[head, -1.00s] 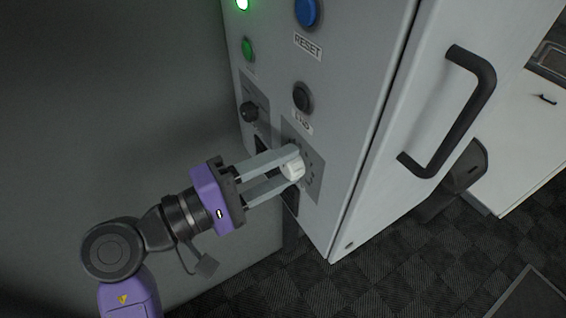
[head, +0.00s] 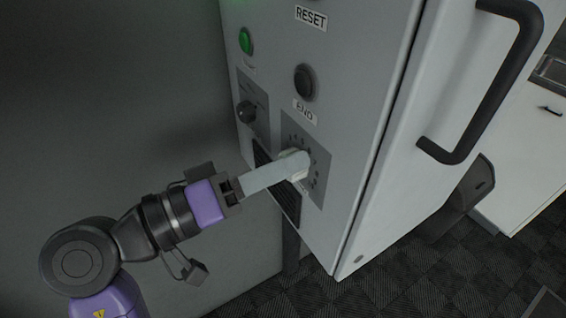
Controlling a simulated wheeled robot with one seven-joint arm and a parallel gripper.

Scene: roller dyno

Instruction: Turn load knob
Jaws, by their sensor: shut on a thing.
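The load knob is a white knob (head: 297,165) on a grey dial plate with marks around it, low on the front of the grey control cabinet (head: 350,120). My gripper (head: 290,166) reaches it from the left and is shut on it, with the fingertips at the knob's sides. The fingers now lie one behind the other in this view, so the far finger is mostly hidden. The knob's pointer and exact setting cannot be made out.
A dark vent (head: 277,188) lies below. A white door with a black handle (head: 497,85) stands to the right.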

